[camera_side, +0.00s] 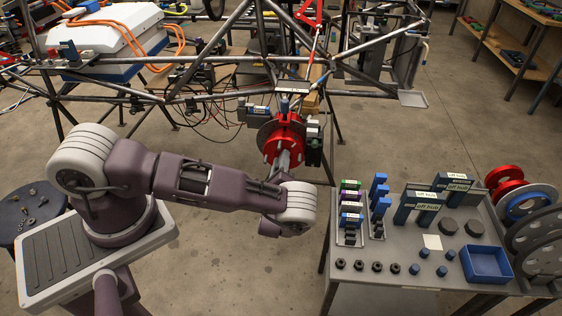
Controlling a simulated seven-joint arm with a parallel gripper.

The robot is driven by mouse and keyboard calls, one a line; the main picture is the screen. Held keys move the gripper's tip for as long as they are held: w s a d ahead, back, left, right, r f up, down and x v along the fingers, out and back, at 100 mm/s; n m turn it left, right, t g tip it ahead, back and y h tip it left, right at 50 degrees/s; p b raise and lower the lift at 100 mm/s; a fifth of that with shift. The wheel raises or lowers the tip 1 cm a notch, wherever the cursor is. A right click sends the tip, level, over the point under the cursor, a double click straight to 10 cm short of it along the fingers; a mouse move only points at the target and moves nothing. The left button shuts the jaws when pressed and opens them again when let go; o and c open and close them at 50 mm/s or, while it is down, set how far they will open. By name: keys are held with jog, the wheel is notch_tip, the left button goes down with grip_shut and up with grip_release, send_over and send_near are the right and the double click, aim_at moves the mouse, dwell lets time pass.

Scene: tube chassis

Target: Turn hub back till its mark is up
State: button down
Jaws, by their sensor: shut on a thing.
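The red hub (284,137) is mounted on the tube chassis (345,92), in the upper middle of the side view, with a dark disc partly showing behind it. My gripper (285,160) reaches up to the hub's face from my wrist and is shut on the hub. Its fingertips are small in this view and partly hidden against the hub. I cannot make out the hub's mark.
A grey table (400,262) at right holds blue brackets, dark nuts and a blue tray (486,264). Discs and a red hub (503,178) stand at its right end. A round stool (38,214) with small parts is at far left. Cables hang under the chassis.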

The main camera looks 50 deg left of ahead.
jog(key=shift+f+n, duration=0.1)
jog(key=shift+n, duration=3.4)
jog(key=c, duration=1)
grip_release()
jog(key=v, duration=0.7)
jog(key=shift+s, duration=0.1)
